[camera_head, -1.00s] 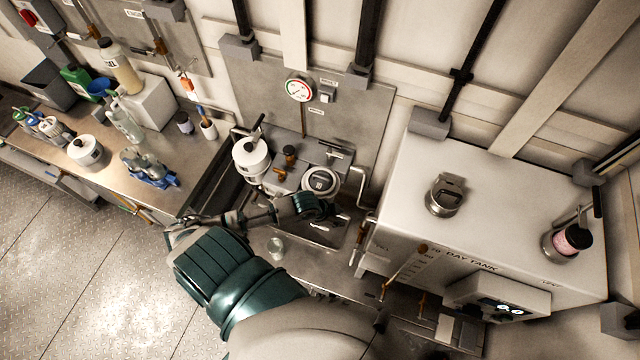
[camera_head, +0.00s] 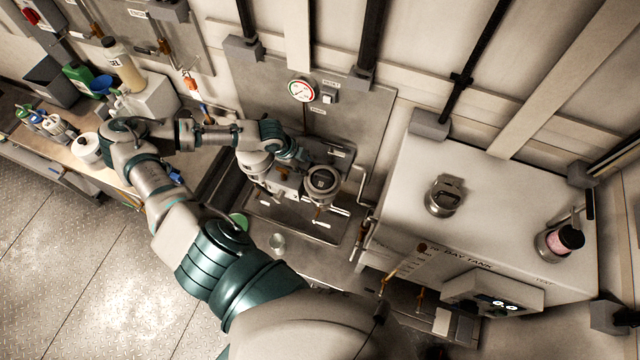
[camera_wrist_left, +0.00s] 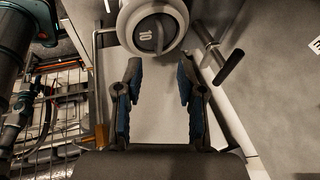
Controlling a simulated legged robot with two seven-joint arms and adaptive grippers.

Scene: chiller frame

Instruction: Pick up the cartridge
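No loose part is plainly marked as the cartridge. A round canister (camera_head: 322,182) with a dark cap stands at the right of the steel filter unit. In the left wrist view a round white housing (camera_wrist_left: 123,27) has a grey knob marked 10 and lies just beyond the fingertips. A second white canister (camera_head: 255,165) is at the left of the unit, partly hidden by my left arm. My left gripper (camera_head: 300,154) is over the back of the unit. The left wrist view shows its two fingers (camera_wrist_left: 158,85) apart and empty. My right gripper is not in view.
A steel drip tray (camera_head: 290,222) lies below the unit, with a small clear cup (camera_head: 277,242) in front. A green disc (camera_head: 239,221) is beside my arm. The white day tank (camera_head: 400,205) stands at the right. Bottles crowd the left bench. A pipe (camera_head: 362,200) rises right of the unit.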

